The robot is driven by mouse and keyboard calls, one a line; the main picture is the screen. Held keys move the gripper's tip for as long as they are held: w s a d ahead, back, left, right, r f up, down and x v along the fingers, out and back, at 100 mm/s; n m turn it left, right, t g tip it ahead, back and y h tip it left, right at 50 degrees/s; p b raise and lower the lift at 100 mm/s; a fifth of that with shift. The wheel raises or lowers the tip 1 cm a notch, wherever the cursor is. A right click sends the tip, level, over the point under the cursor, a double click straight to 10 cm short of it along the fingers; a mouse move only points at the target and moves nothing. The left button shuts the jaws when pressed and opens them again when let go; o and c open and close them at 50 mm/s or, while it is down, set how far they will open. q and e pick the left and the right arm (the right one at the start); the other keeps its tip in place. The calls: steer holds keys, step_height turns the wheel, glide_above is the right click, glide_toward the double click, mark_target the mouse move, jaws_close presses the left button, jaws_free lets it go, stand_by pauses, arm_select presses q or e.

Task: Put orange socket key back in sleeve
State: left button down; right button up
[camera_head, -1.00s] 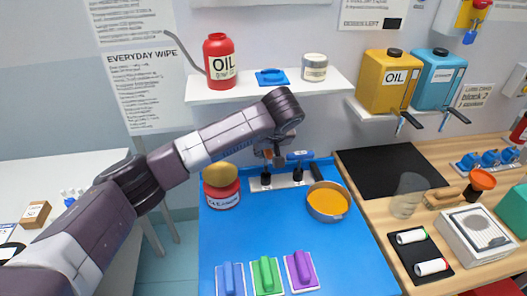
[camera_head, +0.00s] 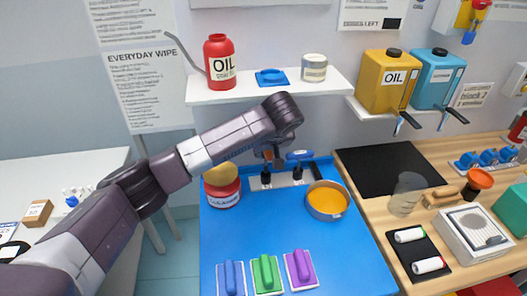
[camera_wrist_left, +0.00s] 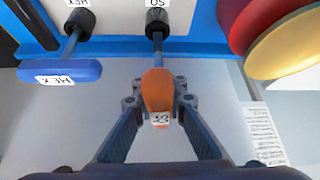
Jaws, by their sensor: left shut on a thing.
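The orange socket key (camera_wrist_left: 158,88) is held upright by its handle between the fingers of my left gripper (camera_wrist_left: 158,100). Its thin metal shaft leads to a black sleeve (camera_wrist_left: 157,28) labelled "SO". The tip meets the sleeve's mouth or is inside it; I cannot tell how deep. In the head view, my left gripper (camera_head: 272,158) is over the left part of the white sleeve strip (camera_head: 283,181), and the key is mostly hidden. The blue hex key (camera_wrist_left: 62,72) stands in the sleeve beside it; it also shows in the head view (camera_head: 300,155). My right gripper is out of view.
A red tub (camera_head: 222,193) with a yellow sponge on top stands close left of the gripper. An orange-filled bowl (camera_head: 327,201) is to the right on the blue mat (camera_head: 270,225). Coloured pads lie in front. A shelf (camera_head: 270,90) hangs above.

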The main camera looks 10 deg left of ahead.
arm_select(q)
steer(key=shift+r, duration=0.1)
steer(key=shift+f, duration=1.85)
stand_by(0.5)
steer(key=c, duration=1.9)
jaws_free()
steer(key=shift+r, duration=0.1)
step_height(320, 180, up, 7)
steer(key=p, duration=0.7)
